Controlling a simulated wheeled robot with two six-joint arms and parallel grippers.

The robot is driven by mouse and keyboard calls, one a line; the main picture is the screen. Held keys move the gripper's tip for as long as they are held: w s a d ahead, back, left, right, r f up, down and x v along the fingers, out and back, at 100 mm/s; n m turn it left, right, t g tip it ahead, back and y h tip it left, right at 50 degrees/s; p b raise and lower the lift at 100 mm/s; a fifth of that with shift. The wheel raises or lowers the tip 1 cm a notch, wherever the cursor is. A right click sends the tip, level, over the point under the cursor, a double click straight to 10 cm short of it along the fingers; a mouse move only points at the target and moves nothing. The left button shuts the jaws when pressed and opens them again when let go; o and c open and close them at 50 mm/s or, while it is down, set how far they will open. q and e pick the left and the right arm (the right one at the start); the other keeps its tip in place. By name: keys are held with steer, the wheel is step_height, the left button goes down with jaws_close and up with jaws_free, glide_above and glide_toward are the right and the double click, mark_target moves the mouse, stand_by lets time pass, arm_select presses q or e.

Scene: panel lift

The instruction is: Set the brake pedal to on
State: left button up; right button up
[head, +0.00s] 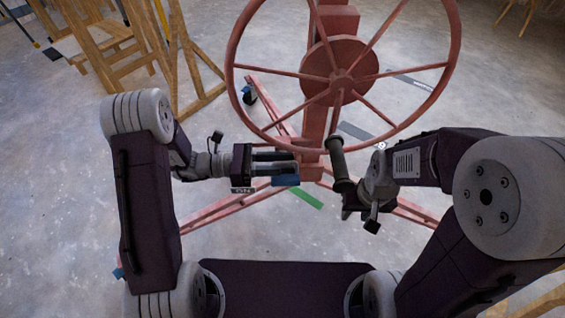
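The red panel lift stands ahead of me, with a large spoked wheel (341,76) on its mast. A blue piece (285,181), perhaps the brake pedal, shows low at the mast, just below my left gripper. A green strip (307,198) lies beside it. A small dark label (242,190) with upside-down white letters, seemingly "ON", shows left of the blue piece. My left gripper (296,162) points right at the mast, its two dark fingers apart. My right gripper (347,196) is right of the mast, beside a dark cylindrical handle (338,158); its fingers are unclear.
Red base legs (222,208) spread over the concrete floor, one with a caster (249,95). Wooden trestles (150,50) stand at the upper left. Grey strips (357,132) show behind the wheel. The floor at the left front is clear.

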arm_select(q)
jaws_close()
steer(key=shift+w, duration=0.1)
stand_by(1.2)
